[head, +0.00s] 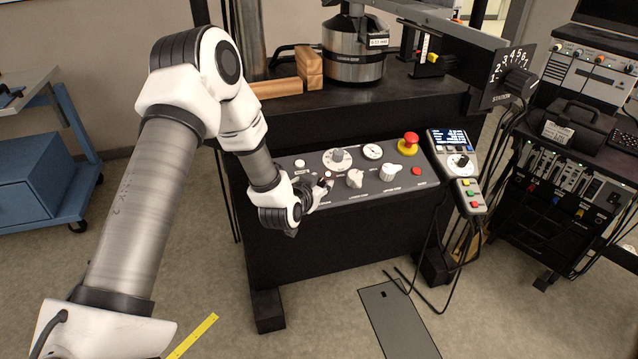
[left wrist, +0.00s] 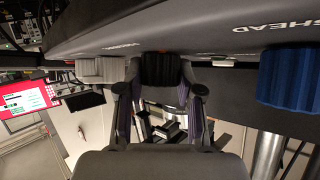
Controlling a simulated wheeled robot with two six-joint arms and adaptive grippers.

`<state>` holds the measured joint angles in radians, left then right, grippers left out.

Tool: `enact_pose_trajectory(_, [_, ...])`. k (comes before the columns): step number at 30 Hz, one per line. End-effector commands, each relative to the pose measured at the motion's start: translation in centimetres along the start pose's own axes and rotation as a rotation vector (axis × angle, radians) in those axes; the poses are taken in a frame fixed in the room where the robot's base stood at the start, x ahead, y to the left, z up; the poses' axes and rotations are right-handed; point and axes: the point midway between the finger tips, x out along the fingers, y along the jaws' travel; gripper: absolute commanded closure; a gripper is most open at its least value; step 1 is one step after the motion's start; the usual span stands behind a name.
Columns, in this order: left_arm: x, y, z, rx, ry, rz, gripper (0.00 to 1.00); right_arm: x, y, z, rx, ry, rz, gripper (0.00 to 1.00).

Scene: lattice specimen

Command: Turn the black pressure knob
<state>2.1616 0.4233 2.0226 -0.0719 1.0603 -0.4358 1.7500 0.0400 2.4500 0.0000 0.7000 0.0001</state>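The control panel (head: 410,183) slopes across the front of a black test frame. My left gripper (head: 322,186) is at its front left part, and hides the black knob in the head view. In the left wrist view, the black ribbed knob (left wrist: 161,70) sits between the two fingertips of my left gripper (left wrist: 161,78). The fingers are apart, one on each side of the knob. I cannot tell whether they touch it. My right gripper is not in view.
A pale knob (head: 355,178) stands just right of my gripper, with another (head: 390,172) beyond it. A blue knob (left wrist: 288,76) is on the other side in the wrist view. A red emergency button (head: 409,141) and a handset (head: 459,165) are farther right.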

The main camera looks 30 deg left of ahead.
Motion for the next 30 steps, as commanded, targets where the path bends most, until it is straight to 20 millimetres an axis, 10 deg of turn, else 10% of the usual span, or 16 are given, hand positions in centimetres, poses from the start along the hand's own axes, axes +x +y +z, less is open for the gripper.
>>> enact_pose_trajectory(30, [0.0, 0.2, -0.2, -0.290, 0.004, -0.440, 0.99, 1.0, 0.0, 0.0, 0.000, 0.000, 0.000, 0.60])
